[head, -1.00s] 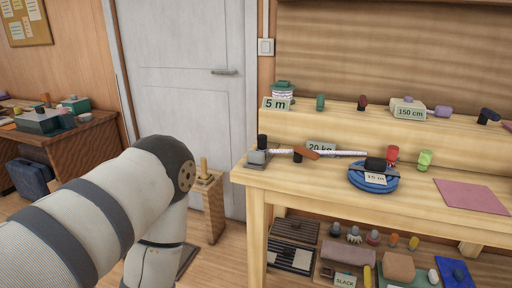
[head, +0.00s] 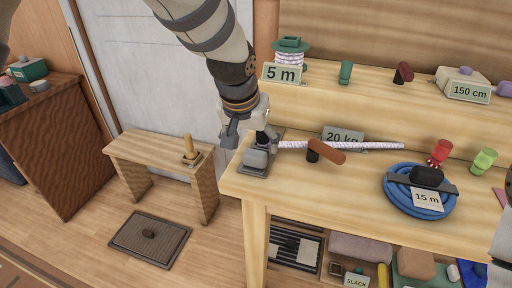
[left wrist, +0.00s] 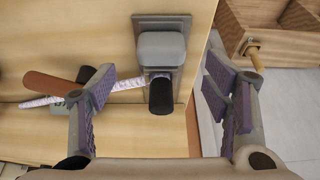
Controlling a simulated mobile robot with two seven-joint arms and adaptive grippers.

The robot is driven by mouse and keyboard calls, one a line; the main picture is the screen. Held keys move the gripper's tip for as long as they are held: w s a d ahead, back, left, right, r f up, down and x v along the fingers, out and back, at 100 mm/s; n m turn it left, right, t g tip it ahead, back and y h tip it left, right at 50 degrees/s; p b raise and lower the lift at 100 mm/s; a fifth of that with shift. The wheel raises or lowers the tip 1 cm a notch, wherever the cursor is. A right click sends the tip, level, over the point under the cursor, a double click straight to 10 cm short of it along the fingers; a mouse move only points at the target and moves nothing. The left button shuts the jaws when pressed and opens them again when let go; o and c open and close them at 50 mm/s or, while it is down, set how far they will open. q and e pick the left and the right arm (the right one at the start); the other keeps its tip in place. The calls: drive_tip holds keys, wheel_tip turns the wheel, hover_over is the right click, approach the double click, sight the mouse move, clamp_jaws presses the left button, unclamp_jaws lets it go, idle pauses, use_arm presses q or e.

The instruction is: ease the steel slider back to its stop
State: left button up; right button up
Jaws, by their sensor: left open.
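The steel slider (head: 257,157) is a grey block on a dark plate at the left end of the workbench, with a black upright knob (head: 262,137). In the left wrist view the slider (left wrist: 161,48) and the black knob (left wrist: 161,96) show from above. A white flecked rope (head: 375,146) runs right from the slider. My left gripper (head: 249,138) is over the bench's left end, at the slider. In the wrist view its fingers (left wrist: 160,80) are spread wide on either side of the knob, with gaps on both sides. My right gripper is not in view.
A brown-handled lever (head: 326,151) lies across the rope, close right of the slider. Behind stand a 20 kg sign (head: 343,136) and a 5 m spool (head: 290,58). A blue rope coil (head: 413,208) lies further right. A low wooden bench (head: 150,152) stands left.

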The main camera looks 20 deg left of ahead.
sight(254, 152)
use_arm(q)
drive_tip(key=x, duration=0.5)
drive_tip(key=shift+f+b, duration=0.3)
drive_tip(key=shift+b, duration=0.05)
drive_tip(key=shift+w+f, duration=0.25)
drive_tip(key=shift+w, duration=0.05)
drive_tip(key=shift+a, duration=0.1)
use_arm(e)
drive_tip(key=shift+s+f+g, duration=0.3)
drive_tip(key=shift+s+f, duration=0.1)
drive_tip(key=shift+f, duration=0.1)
use_arm(q)
drive_tip(key=shift+r, duration=0.1)
